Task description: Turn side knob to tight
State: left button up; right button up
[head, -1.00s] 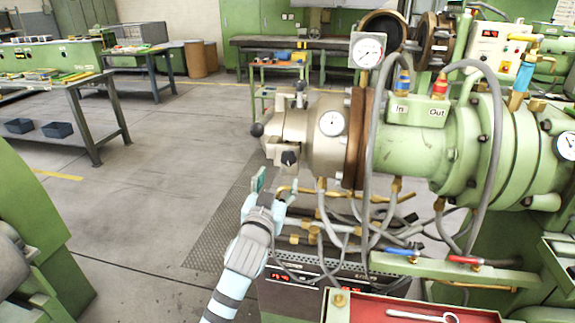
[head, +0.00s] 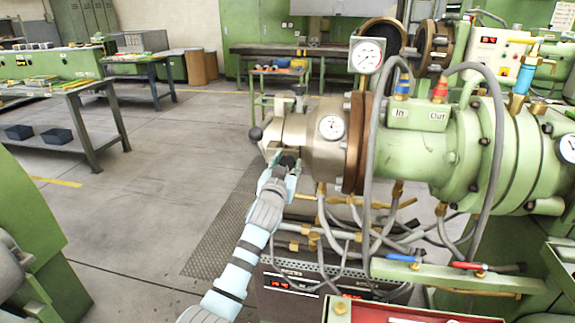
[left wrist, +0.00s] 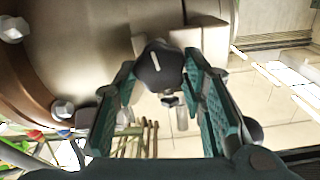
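The side knob (head: 288,160) is a small black knob on the near side of the extruder's metal head (head: 300,138). In the left wrist view the knob (left wrist: 159,66) is dark, with a pale line mark on its face. My left gripper (head: 280,174) is at the knob and covers part of it in the head view. In the left wrist view its teal fingers (left wrist: 162,80) are spread, one on each side of the knob, near their tips. Whether they touch it is not clear. My right gripper is not in view.
A black ball-ended handle (head: 256,134) sticks out at the head's left end. Grey hoses and brass pipes (head: 340,200) run below. The floor to the left is clear.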

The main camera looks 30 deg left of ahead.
pick_arm(q)
jog(key=c, duration=0.3)
jog(key=shift+r+m+p, duration=0.15)
jog(key=shift+m+p, duration=0.35)
jog(key=shift+p, duration=0.35)
jog(key=shift+c, duration=0.2)
jog(key=shift+m+p, duration=0.3)
jog(key=shift+m, duration=0.1)
jog(key=shift+f, duration=0.2)
jog(key=o, duration=1.2)
jog(key=v, duration=1.2)
